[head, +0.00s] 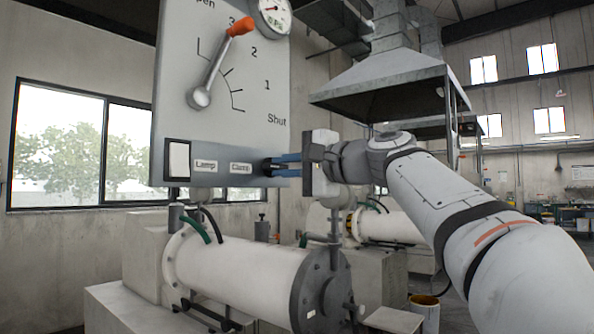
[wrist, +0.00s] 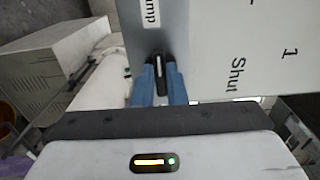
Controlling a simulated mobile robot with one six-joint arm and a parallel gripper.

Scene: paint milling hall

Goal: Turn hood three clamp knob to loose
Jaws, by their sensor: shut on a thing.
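The grey hood panel (head: 222,110) carries a small plate marked "Lamp" (head: 206,165) and one that appears to read "Clamp" (head: 241,168). A small black knob (wrist: 159,72) with a white line sits beside these plates, near the panel's lower edge. My gripper (head: 268,167) reaches in from the right, its blue fingers shut on the knob. In the wrist view my gripper (wrist: 159,92) has one finger on each side of the knob. The white line runs parallel to the panel's lettering. The head view mostly hides the knob behind the fingers.
A round gauge (head: 273,14) sits above. A white mill cylinder (head: 240,268) lies below the panel. A metal extraction hood (head: 385,80) hangs behind my arm.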

